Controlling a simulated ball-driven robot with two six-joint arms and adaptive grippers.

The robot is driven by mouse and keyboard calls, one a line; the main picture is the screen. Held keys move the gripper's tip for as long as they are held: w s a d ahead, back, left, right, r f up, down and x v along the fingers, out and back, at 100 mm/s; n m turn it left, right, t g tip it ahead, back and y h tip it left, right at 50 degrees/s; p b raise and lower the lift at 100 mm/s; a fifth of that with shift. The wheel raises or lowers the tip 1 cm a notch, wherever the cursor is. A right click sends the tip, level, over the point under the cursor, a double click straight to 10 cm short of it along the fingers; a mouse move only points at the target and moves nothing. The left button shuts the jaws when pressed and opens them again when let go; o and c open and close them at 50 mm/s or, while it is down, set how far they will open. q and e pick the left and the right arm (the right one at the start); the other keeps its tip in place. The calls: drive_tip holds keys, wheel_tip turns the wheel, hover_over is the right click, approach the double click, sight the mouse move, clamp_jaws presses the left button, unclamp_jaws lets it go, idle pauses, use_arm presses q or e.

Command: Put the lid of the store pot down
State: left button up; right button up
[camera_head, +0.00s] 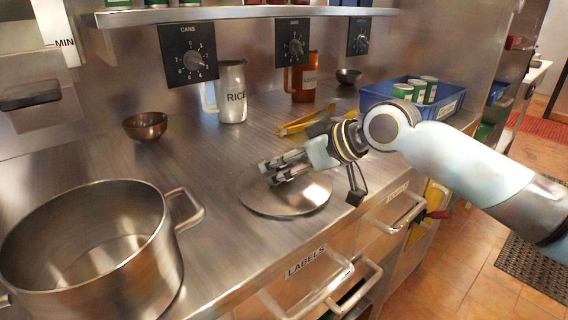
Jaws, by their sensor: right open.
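The pot lid (306,199), a round shiny metal disc, lies flat on the steel counter near its front edge. My right gripper (271,173) is open just over the lid's back left part, its fingers pointing left. I cannot tell whether the fingers touch the lid, and they hide part of it along with any knob. The large steel pot (153,262) stands uncovered at the front left, with a loop handle facing the lid. Its visible inside looks empty. My left gripper is not in view.
Behind are a small bowl (146,125), a RICE jug (232,92), an amber jug (304,79) and yellow tongs (303,121). A blue crate (450,104) with green cans stands back right. Drawers with handles (345,288) jut below the front edge. Counter between pot and bowl is clear.

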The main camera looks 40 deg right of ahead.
drive_tip(key=shift+r, duration=0.2)
drive_tip(key=p+v, duration=0.1)
drive_tip(key=v, duration=0.5)
drive_tip(key=shift+p, duration=0.4)
drive_tip(key=p+v, duration=0.4)
drive_tip(key=v, duration=0.2)
drive_tip(key=shift+p, duration=0.3)
